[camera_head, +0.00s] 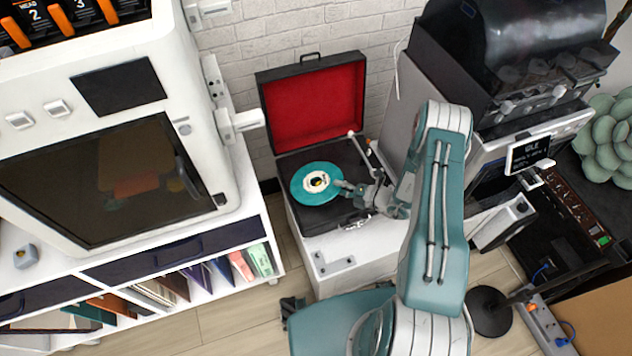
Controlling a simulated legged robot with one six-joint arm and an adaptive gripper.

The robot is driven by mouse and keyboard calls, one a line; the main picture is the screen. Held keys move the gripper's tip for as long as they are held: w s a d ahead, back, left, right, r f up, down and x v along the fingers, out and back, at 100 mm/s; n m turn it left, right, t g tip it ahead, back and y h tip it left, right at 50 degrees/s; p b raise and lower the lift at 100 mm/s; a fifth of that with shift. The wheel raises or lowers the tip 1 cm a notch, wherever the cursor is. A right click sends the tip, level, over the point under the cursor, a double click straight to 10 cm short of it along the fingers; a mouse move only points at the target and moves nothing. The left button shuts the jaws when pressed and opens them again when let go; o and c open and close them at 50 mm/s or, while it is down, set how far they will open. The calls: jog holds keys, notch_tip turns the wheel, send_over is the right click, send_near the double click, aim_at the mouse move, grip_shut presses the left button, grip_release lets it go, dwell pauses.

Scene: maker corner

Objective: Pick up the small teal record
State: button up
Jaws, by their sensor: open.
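The small teal record (308,186) lies flat on the turntable of an open black record player (287,165) with a red-lined lid (315,105). The record has a pale centre label. My gripper (346,189) is open, low over the deck, with its fingertips at the right edge of the record. I cannot tell whether they touch it or are on both sides of its edge. The tonearm (368,150) is to the upper right of the record, partly hidden near my gripper.
The player stands on a white cabinet (330,270). A white enclosed machine (105,225) stands on shelving at left. A large grey and black machine (500,100) stands close at right, behind my arm. A black lamp base (489,312) is at lower right. Some wooden floor (240,318) is clear.

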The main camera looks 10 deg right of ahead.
jog(key=c, duration=0.6)
jog(key=shift+d, duration=0.3)
grip_shut()
jog(key=shift+a+r, duration=0.1)
jog(key=shift+a, duration=0.05)
jog(key=shift+r, duration=0.6)
jog(key=s+a+r, duration=0.5)
jog(key=s+r, duration=0.6)
jog(key=s, duration=0.2)
jog(key=shift+r, duration=0.35)
jog(key=shift+d, duration=0.1)
